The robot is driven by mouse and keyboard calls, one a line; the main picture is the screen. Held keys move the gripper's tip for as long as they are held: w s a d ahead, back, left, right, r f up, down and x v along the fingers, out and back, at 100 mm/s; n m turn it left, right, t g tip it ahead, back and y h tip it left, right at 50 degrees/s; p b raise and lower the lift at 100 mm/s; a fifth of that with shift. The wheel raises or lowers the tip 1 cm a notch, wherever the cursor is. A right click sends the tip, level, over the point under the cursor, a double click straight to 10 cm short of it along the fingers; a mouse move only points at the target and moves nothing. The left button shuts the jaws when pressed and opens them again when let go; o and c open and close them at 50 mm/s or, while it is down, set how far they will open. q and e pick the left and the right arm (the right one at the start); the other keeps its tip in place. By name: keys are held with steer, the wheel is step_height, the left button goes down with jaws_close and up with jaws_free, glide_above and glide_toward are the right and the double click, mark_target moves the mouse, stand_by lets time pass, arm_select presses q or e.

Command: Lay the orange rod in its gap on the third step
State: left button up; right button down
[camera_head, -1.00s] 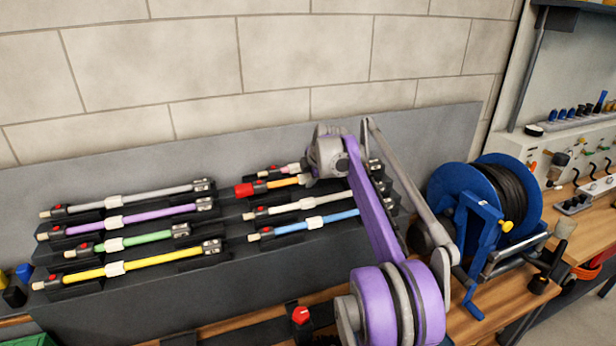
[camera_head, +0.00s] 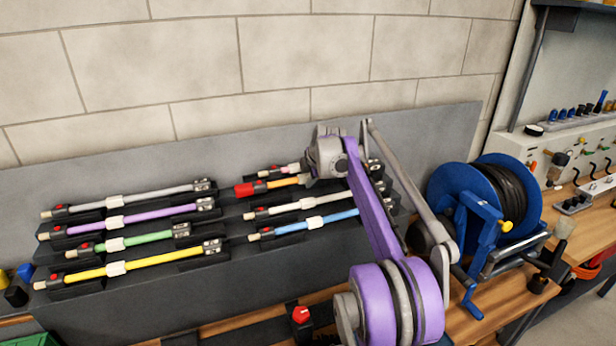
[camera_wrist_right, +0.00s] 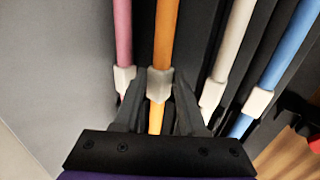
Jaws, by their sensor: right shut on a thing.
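The orange rod (camera_head: 284,182) shows in the head view in the right column of the stepped rack (camera_head: 300,245), between the pink rod (camera_head: 280,170) behind and the white rod (camera_head: 300,207) in front. It has a red end at its left. In the right wrist view the orange rod (camera_wrist_right: 165,40) runs between the pink and white rods, and my right gripper (camera_wrist_right: 158,95) is shut on its pale collar. In the head view my right gripper (camera_head: 318,175) covers the rod's right part. I cannot tell whether the rod rests fully on the step. My left gripper is out of view.
A blue rod (camera_head: 315,222) lies on the front step at right. Grey, purple, green and yellow rods (camera_head: 90,274) fill the left column. A blue cable reel (camera_head: 460,200) stands right of the rack. A stone wall rises behind.

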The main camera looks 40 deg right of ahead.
steer(key=shift+f, duration=1)
steer(key=shift+c, duration=2)
jaws_free()
